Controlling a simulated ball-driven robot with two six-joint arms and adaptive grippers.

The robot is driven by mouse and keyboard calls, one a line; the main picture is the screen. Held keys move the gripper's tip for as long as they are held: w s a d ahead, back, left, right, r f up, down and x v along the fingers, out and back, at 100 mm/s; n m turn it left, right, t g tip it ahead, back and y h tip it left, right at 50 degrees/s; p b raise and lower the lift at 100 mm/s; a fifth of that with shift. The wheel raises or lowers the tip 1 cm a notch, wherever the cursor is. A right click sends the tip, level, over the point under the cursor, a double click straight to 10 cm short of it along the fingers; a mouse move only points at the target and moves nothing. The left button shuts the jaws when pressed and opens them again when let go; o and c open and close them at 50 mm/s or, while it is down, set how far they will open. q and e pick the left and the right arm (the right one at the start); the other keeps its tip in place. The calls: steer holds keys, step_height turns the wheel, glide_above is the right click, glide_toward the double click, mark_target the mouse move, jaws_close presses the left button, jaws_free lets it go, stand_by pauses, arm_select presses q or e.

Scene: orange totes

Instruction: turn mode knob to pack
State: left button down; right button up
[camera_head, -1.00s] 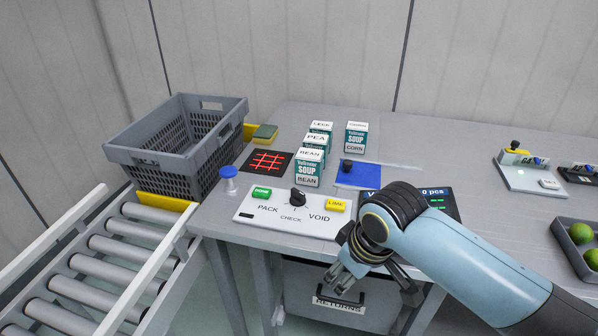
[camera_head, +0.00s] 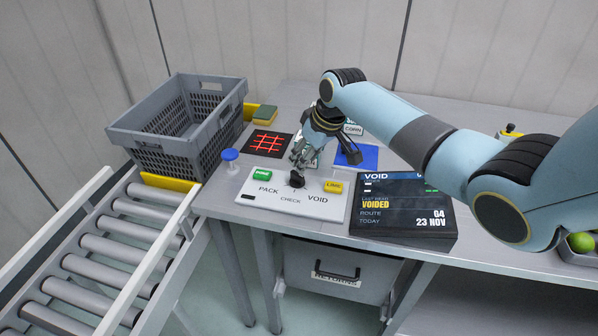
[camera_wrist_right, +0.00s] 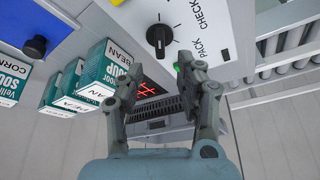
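The black mode knob (camera_head: 297,181) stands on the white panel (camera_head: 272,211), which is marked PACK, CHECK and VOID. It also shows in the right wrist view (camera_wrist_right: 158,38), beyond my fingertips. Which mark the knob points at is hard to tell. The screen (camera_head: 403,205) beside the panel reads VOID at its top. My right gripper (camera_head: 299,163) hangs just above and behind the knob and partly covers it in the head view. In the right wrist view my right gripper (camera_wrist_right: 162,66) has its fingers apart with nothing between them. My left gripper is not in view.
Soup boxes (camera_wrist_right: 104,72) stand close behind my right gripper. A green button (camera_head: 261,175), a yellow button (camera_head: 333,186) and a blue button (camera_head: 230,155) are near the knob. A grey crate (camera_head: 160,140) and roller conveyor (camera_head: 120,245) lie left.

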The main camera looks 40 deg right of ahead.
mark_target(298, 174)
steer(key=b+x, duration=0.1)
steer(key=x, duration=0.5)
steer(key=shift+w+f, duration=0.1)
steer(key=shift+f, duration=0.3)
jaws_close()
